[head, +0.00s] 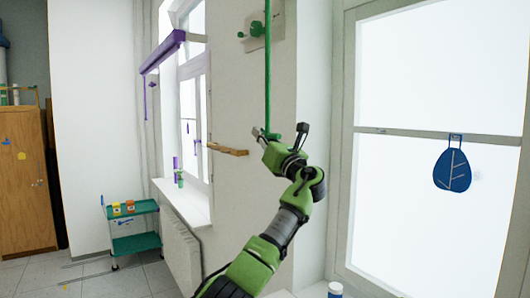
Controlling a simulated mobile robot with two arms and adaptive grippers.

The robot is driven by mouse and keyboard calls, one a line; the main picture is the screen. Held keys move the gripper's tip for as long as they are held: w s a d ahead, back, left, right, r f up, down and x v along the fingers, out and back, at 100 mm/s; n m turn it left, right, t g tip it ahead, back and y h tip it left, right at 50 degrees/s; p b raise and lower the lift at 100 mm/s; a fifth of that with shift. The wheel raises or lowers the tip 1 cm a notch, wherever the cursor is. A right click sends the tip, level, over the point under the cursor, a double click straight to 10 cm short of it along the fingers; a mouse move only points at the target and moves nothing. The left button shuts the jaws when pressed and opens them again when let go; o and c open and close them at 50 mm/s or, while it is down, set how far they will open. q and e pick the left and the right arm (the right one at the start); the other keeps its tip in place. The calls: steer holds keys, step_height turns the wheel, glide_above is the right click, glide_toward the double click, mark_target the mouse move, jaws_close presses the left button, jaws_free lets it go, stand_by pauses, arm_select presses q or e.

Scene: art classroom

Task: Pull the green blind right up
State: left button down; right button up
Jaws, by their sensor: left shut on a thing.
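A green cord (268,70) hangs straight down along the pale wall between two windows. My left gripper (275,138) is shut on the cord's lower end, at about the middle of the view. A green fitting (257,29) on a pale plate is fixed to the wall beside the cord, near the top. The cord runs out of view at the top edge. No green blind fabric shows in this view. My right gripper is not in view.
A small wooden ledge (228,150) juts from the wall left of my gripper. A purple blind (163,50) is at the left window. A blue leaf ornament (452,170) hangs at the right window. A teal cart (135,243) stands low on the left.

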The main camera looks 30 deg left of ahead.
arm_select(q)
steer(key=shift+r, duration=0.55)
steer(key=shift+s+r, duration=0.1)
steer(key=shift+r, duration=0.1)
steer(key=c, duration=2.1)
jaws_free()
steer(key=shift+f, duration=0.1)
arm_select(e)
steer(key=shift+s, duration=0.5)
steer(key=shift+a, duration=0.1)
arm_select(q)
steer(key=shift+f, duration=0.1)
steer(key=shift+d+f, duration=0.1)
steer(key=shift+d, duration=0.05)
steer(key=v, duration=1.1)
steer(key=shift+s+d, duration=0.15)
steer(key=shift+d, duration=0.1)
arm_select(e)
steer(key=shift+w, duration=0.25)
